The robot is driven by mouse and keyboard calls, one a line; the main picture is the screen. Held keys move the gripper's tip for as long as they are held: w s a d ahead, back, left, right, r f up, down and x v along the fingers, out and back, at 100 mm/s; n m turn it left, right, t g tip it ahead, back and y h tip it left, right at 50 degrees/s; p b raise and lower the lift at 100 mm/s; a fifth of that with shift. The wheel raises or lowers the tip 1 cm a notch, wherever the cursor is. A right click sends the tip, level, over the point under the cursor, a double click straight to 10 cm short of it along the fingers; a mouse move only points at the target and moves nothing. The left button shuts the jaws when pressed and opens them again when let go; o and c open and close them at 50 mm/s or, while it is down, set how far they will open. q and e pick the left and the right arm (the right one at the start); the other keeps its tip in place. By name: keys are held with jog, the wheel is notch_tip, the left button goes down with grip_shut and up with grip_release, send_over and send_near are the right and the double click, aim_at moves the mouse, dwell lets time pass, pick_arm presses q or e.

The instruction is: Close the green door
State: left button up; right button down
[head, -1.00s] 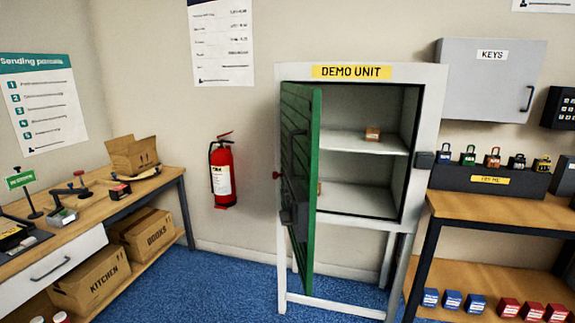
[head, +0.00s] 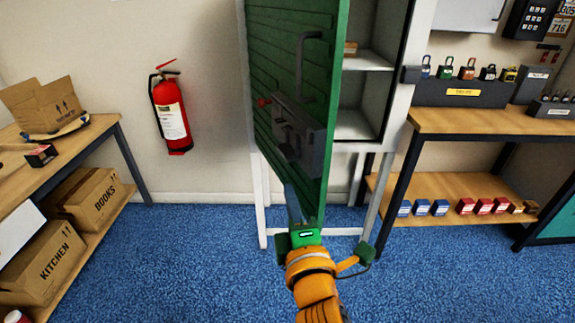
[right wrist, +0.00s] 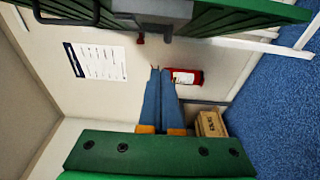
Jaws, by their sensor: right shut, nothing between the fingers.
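The green door (head: 280,60) stands open on the white demo unit (head: 398,75), swung out towards me. It has a dark handle (head: 308,70) and a grey latch box (head: 296,135) on its face. My right gripper (head: 292,192) is in front of the door's lower part, below the latch box, shut and empty. In the right wrist view, the shut blue fingers (right wrist: 160,80) point towards the wall, and the green door (right wrist: 225,15) runs along the top edge. Whether the fingers touch the door I cannot tell. My left gripper is not in view.
A red fire extinguisher (head: 170,110) hangs on the wall left of the unit. A workbench with cartons (head: 92,195) stands at the left. A wooden table (head: 480,122) with padlocks stands close at the right. Blue carpet (head: 190,260) is clear in front.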

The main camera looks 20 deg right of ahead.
jog(key=w+d, duration=0.1)
jog(key=w, duration=0.2)
jog(key=w+d+p, duration=0.1)
jog(key=w+d, duration=0.1)
jog(key=w, duration=0.1)
jog(key=w+d+p, duration=0.1)
jog(key=w+d, duration=0.1)
jog(key=w, duration=0.1)
jog(key=shift+d, duration=0.15)
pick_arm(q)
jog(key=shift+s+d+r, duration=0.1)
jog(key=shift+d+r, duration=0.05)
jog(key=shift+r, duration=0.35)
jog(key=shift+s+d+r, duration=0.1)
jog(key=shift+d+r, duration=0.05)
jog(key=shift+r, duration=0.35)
